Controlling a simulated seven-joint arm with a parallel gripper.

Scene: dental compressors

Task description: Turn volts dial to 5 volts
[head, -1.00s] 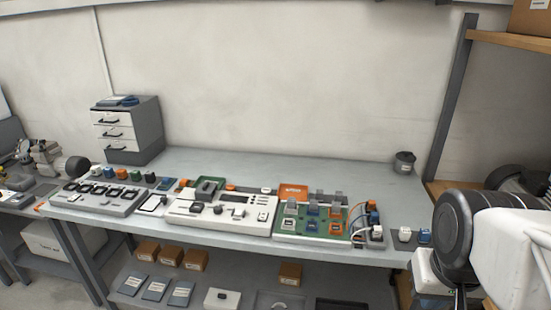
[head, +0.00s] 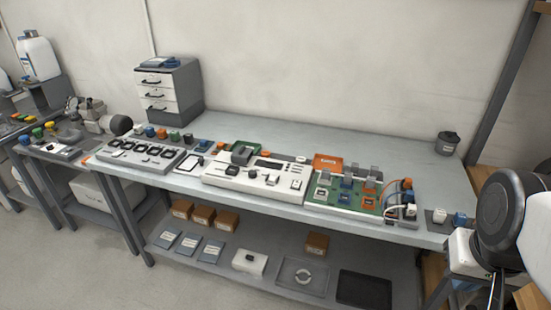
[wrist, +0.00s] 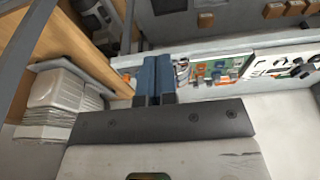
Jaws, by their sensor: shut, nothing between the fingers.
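A white control unit (head: 250,183) with a dark screen, a black knob (head: 232,170) and smaller controls lies on the workbench in the head view. The labels are too small to read, so I cannot tell which part is the volts dial. My gripper (wrist: 156,63) shows in the wrist view with its two blue fingers together and nothing between them. It is apart from the bench equipment. In the head view only part of my arm shows at the right edge.
The workbench (head: 330,150) has bare room behind the devices. A green circuit board (head: 343,198) with wires lies right of the control unit. A drawer cabinet (head: 168,90) stands at the back left and a dark canister (head: 447,143) at the back right. Boxes (head: 203,216) sit on the lower shelf.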

